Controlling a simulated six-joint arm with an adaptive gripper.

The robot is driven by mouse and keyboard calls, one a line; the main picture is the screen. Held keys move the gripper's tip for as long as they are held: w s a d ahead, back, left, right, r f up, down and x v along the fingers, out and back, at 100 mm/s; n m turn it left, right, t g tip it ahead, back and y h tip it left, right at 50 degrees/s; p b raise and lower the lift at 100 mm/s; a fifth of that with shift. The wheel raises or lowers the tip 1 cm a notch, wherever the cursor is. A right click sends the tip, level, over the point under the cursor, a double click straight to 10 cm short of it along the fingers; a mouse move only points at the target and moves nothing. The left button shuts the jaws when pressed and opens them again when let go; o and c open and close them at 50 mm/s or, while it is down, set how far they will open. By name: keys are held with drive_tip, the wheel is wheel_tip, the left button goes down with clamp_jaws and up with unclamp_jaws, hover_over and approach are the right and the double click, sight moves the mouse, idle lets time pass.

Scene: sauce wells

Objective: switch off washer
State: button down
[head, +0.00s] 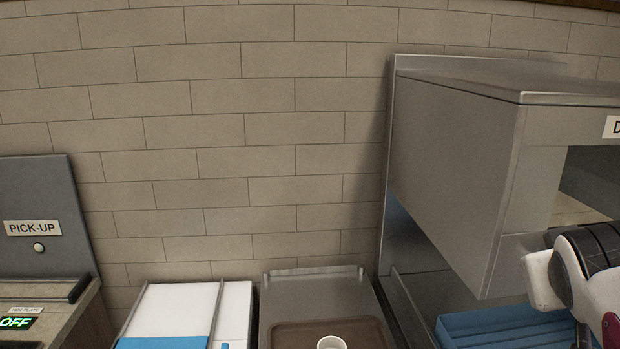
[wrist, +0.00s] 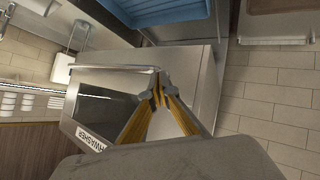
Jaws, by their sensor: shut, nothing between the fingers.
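The washer (head: 455,150) is a large grey steel box at the right of the head view, with a dark opening in its front and a partly cut-off label. In the wrist view the washer (wrist: 190,65) appears turned, with a label ending in "WASHER" (wrist: 91,137) beside a dark window. A bar (wrist: 115,69) runs along its edge. My gripper (wrist: 158,90) is shut and empty, its fingertips together in front of the washer; whether they touch it I cannot tell. The head view shows only part of my arm at lower right. I cannot make out a washer switch.
A blue rack (head: 495,328) sits under the washer. A brown tray (head: 290,335) with a white cup (head: 331,343) stands left of it, then a white board (head: 170,310).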

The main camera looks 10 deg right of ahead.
drive_tip(key=s+a+f+g+y, duration=0.1)
drive_tip(key=s+a+f+y, duration=0.1)
drive_tip(key=s+a+f, duration=0.2)
drive_tip(key=s+a+f+n+g+y, duration=0.1)
drive_tip(key=s+a+f+y, duration=0.1)
drive_tip(key=s+a+f, duration=0.2)
drive_tip(key=s+a+f+n+g+y, duration=0.1)
drive_tip(key=s+a+f, duration=0.3)
drive_tip(key=a+f, duration=0.5)
drive_tip(key=a+y, duration=0.1)
drive_tip(key=a, duration=0.3)
drive_tip(key=shift+a+y, duration=0.3)
drive_tip(key=shift+y, duration=0.1)
drive_tip(key=c, duration=2.8)
unclamp_jaws()
drive_tip(key=shift+s, duration=0.1)
